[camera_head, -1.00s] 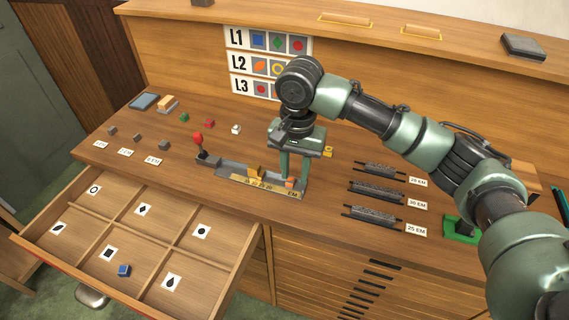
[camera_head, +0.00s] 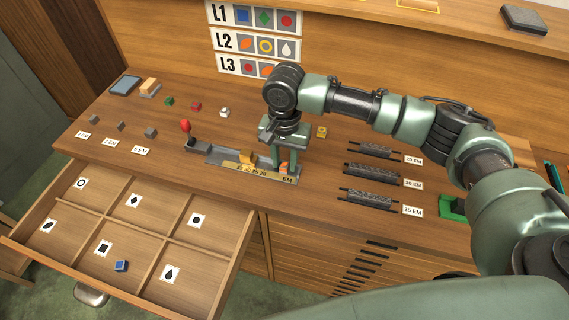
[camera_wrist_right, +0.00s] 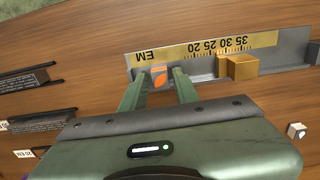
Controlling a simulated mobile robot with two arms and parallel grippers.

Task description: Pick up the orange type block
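The orange type block (camera_head: 284,167), with an orange leaf mark on a grey face in the right wrist view (camera_wrist_right: 160,77), sits at the EM end of the metal composing stick (camera_head: 218,155). My right gripper (camera_head: 282,158) points down at it. In the right wrist view its two fingers (camera_wrist_right: 160,82) are apart, one on each side of the block, with gaps showing. Its fingers partly hide the block in the head view. My left gripper is not in view.
A brass slider (camera_wrist_right: 240,67) stands in the stick beside the block. A red-knobbed lever (camera_head: 186,128) rises at the stick's left end. An open drawer (camera_head: 130,235) with a blue block (camera_head: 121,265) lies in front. Dark spacer bars (camera_head: 370,173) lie right.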

